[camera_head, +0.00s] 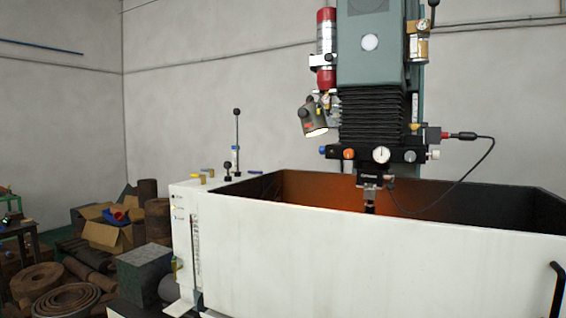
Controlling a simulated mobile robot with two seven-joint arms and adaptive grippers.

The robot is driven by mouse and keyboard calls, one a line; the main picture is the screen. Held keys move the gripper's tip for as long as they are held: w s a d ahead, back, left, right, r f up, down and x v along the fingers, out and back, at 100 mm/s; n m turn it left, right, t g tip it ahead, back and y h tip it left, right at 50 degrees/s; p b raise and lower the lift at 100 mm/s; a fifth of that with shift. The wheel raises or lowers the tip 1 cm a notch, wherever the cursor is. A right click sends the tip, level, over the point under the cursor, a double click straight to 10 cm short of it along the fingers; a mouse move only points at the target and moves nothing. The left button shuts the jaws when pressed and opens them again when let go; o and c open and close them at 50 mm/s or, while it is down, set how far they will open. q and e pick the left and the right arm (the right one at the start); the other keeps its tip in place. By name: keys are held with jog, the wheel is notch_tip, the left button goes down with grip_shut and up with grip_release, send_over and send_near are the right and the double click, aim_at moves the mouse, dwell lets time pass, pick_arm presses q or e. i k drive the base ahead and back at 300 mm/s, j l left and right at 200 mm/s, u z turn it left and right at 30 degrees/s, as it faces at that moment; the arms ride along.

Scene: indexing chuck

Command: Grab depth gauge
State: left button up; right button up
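No object is clearly recognisable as a depth gauge. A round white dial (381,155) with a dark rim is on the front of the machine head, between an orange knob (348,154) and a dark knob. A thin upright rod with a black ball top (236,140) stands on the left end of the white machine tank; I cannot tell what it is. Neither of my grippers shows in the head view. The inside floor of the tank is hidden behind its front wall.
The white tank (380,265) fills the lower right, with a black handle (557,290) at its right. The green machine column (373,50) rises above it. A lamp (313,117) hangs beside the column. Cardboard boxes (105,235) and rusty rings (66,300) crowd the left floor.

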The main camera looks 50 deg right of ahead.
aim_at(233, 147)
jog(key=z, duration=1.3)
jog(key=i+j+z, duration=0.3)
jog(key=z, duration=0.2)
jog(key=i+j+z, duration=0.25)
jog(key=j+z, duration=0.2)
